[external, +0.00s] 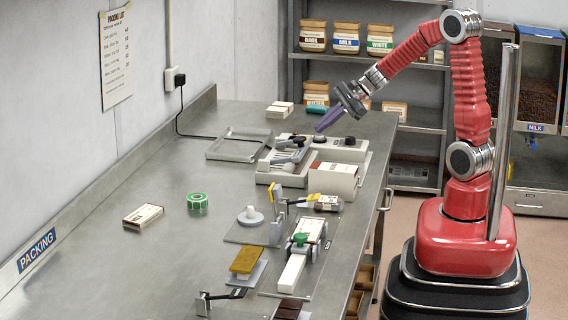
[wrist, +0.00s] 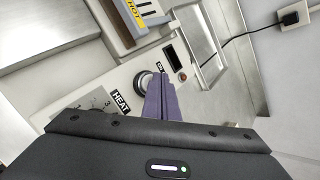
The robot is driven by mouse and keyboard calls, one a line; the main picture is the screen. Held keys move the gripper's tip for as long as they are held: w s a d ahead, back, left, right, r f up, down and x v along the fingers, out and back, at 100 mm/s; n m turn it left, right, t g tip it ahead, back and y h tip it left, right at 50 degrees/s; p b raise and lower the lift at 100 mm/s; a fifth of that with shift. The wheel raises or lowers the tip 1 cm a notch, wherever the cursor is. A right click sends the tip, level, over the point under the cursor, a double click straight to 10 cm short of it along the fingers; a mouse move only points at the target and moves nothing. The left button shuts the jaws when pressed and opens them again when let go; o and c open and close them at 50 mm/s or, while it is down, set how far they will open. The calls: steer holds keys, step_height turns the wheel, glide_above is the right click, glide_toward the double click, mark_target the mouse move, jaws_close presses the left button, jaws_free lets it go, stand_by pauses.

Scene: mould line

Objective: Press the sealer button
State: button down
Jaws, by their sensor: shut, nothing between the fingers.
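The sealer (external: 345,155) is a pale box at the far end of the steel bench. In the wrist view its white panel (wrist: 85,83) carries a HEAT label, a dark display and a small red light (wrist: 182,76). A round dark button with a pale ring (wrist: 142,79) sits by a small black label, partly hidden behind my fingers. My gripper (external: 319,130) has purple fingers, shut and empty, pointing down over the sealer. In the wrist view my gripper (wrist: 160,78) has its tips at the button's right edge; I cannot tell whether they touch it.
A yellow HOT label (wrist: 138,8) marks the sealer's grey bar. A grey tray (external: 238,145) lies left of the sealer. A socket with a plug (wrist: 291,18) is on the wall.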

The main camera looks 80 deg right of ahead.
steer(key=shift+f, duration=0.4)
stand_by(0.3)
steer(key=shift+r, duration=0.45)
steer(key=shift+r, duration=3)
